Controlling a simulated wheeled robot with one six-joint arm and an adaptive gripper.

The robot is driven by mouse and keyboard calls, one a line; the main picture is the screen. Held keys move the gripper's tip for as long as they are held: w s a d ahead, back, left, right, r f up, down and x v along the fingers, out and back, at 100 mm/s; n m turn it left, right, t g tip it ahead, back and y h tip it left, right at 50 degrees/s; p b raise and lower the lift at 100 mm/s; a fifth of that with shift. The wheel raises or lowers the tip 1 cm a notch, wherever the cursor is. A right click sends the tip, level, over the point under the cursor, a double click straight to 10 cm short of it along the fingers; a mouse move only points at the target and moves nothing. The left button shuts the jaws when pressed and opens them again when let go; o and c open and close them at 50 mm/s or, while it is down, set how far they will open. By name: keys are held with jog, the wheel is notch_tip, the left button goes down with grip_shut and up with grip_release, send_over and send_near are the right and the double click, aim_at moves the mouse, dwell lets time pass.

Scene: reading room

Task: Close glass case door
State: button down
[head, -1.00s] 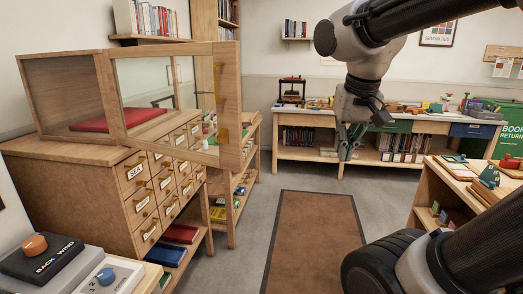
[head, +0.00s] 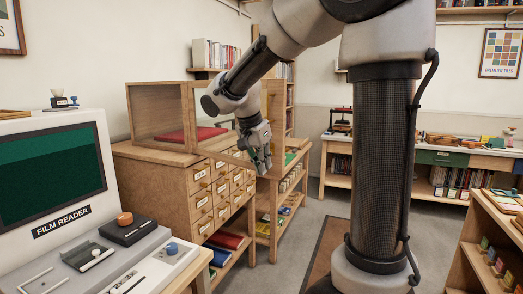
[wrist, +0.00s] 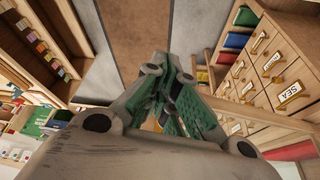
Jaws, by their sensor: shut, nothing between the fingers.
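The wooden glass case (head: 158,92) stands on the drawer cabinet, left of centre in the head view, with a red cushion (head: 190,135) inside. Its framed door (head: 190,110) shows only in part, as my arm covers much of it. My gripper (head: 260,160) is shut and empty, pointing down at the right end of the case, by the door side. Contact with the door cannot be made out. In the wrist view the green fingers of my gripper (wrist: 178,112) are together, with the cabinet drawers on the right.
The drawer cabinet (head: 150,180) stands below the case, with a bookshelf unit (head: 268,215) beside it. A film reader (head: 50,165) is close at left. A long worktable (head: 420,170) stands at the back right. A brown mat (head: 318,255) lies on open floor.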

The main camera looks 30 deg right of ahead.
aim_at(273, 163)
jog(key=shift+w+d+f, duration=0.2)
jog(key=shift+w+d, duration=0.1)
jog(key=shift+d, duration=0.4)
jog(key=shift+w+d+f, duration=0.15)
jog(key=shift+w+d, duration=0.1)
jog(key=shift+d, duration=0.5)
jog(key=shift+w+d+f, duration=0.2)
jog(key=shift+w+d, duration=0.1)
jog(key=shift+d, duration=0.4)
